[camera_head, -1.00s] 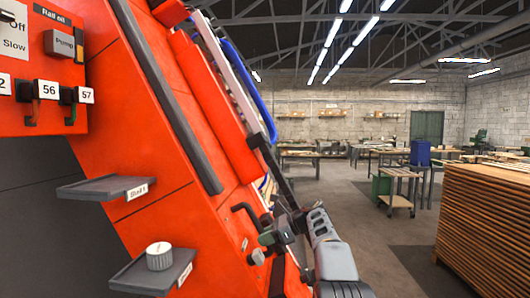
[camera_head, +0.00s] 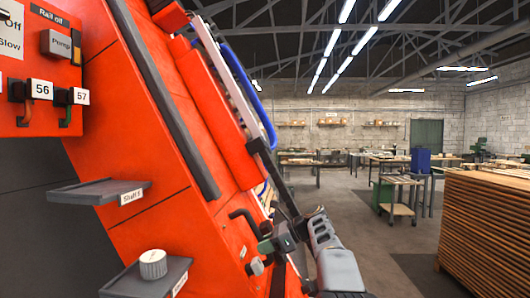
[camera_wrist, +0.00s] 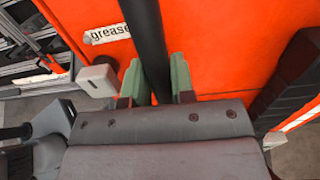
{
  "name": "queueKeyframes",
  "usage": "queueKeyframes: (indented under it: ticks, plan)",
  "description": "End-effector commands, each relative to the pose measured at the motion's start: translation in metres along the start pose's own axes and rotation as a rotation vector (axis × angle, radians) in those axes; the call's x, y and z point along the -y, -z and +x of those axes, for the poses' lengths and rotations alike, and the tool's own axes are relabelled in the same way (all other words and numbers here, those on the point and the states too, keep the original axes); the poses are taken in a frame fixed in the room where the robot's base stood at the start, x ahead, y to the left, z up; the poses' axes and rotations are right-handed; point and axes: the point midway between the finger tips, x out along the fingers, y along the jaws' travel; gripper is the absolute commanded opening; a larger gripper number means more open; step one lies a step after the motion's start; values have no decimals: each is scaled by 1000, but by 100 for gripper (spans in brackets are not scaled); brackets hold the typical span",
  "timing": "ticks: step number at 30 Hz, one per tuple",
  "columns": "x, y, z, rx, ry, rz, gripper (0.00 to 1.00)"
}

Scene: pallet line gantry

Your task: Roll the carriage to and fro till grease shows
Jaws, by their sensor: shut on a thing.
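My gripper (camera_head: 268,245) is at the lower right side of the orange machine (camera_head: 150,150). Its green fingers show in the wrist view (camera_wrist: 160,80), shut on a black bar (camera_wrist: 147,35) between them. In the head view the black bent handle (camera_head: 240,213) sticks out from the orange face at the fingers. A white label reading "grease" (camera_wrist: 108,33) is on the orange face left of the bar. I see no grease itself. I cannot tell which machine part is the carriage.
A white-grey knob (camera_wrist: 97,80) is close left of the fingers. Shelves (camera_head: 75,193) jut from the machine, the lower one bearing a knob (camera_head: 153,263). A control panel (camera_head: 50,70) is upper left. Stacked wooden boards (camera_head: 485,220) stand right, with open floor (camera_head: 375,235) between.

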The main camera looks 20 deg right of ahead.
Motion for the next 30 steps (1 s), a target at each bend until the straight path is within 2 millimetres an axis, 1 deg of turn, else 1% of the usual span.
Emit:
queueKeyframes:
  ticks: [14,30]
  plan:
    - [-1,0,1,3,1,0,0]
    - [-31,2,4,-3,-11,1,0]
